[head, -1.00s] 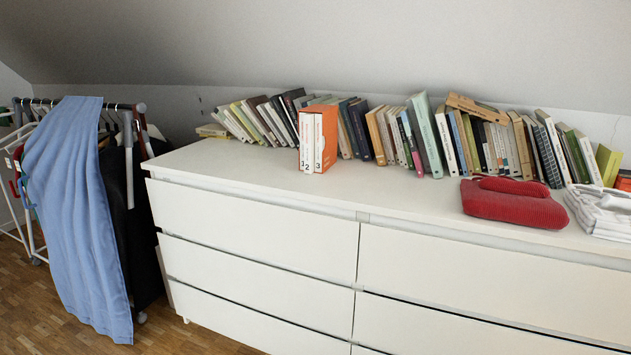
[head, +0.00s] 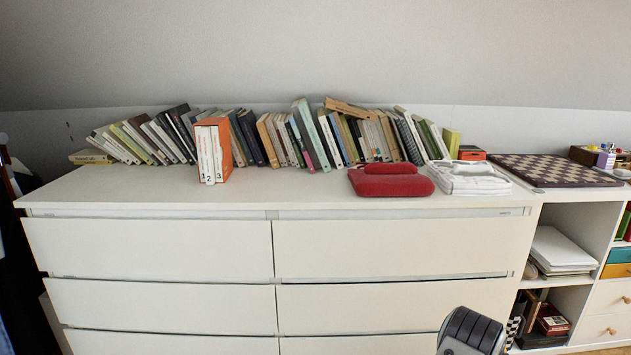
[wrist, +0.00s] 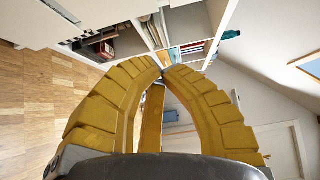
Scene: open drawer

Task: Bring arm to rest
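My gripper (wrist: 163,71) shows in the wrist view as two ribbed yellow fingers. They bow outward and come together at the tips, with nothing seen between them. The wrist camera looks past the fingers towards shelves, a wall and the wooden floor. In the head view only a dark rounded part of my arm (head: 470,330) shows at the bottom right, in front of the white dresser (head: 110,195). The gripper's fingers are not seen there.
The dresser carries a row of books, an orange-cased book set (head: 212,150), a red cushion-like item (head: 390,185) and folded white cloth (head: 470,180). A dark gap shows under its upper right drawer (head: 395,248). An open shelf unit (head: 590,215) adjoins on the right. Wooden floor (wrist: 35,95) looks clear.

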